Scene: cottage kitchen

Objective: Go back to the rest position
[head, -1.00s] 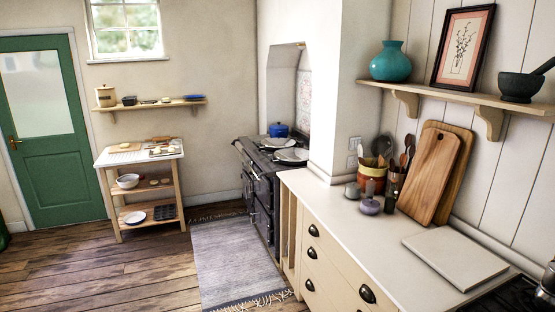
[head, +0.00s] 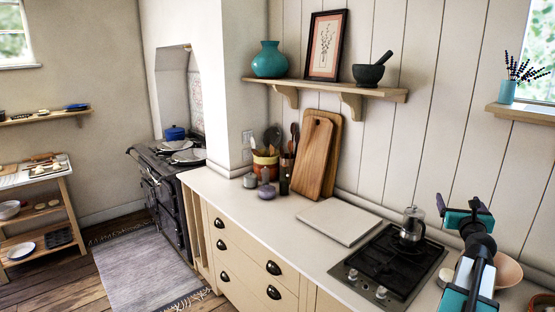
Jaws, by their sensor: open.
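My gripper (head: 467,212) is at the lower right of the head view, at the end of my black and teal arm. Its two teal-marked fingers look spread apart, with nothing seen between them. It appears in front of the counter (head: 325,255), to the right of the glass and metal coffee pot (head: 412,226) on the black hob (head: 388,262). A pinkish bowl (head: 508,270) shows just right of my arm, partly hidden by it. I cannot tell how high my gripper is above the counter.
A pale board (head: 338,221) lies flat on the counter. Wooden cutting boards (head: 314,160) and a utensil pot (head: 265,163) stand behind. A wall shelf (head: 325,90) holds a teal vase, a picture and a mortar. Floor with a rug (head: 145,265) is clear at left.

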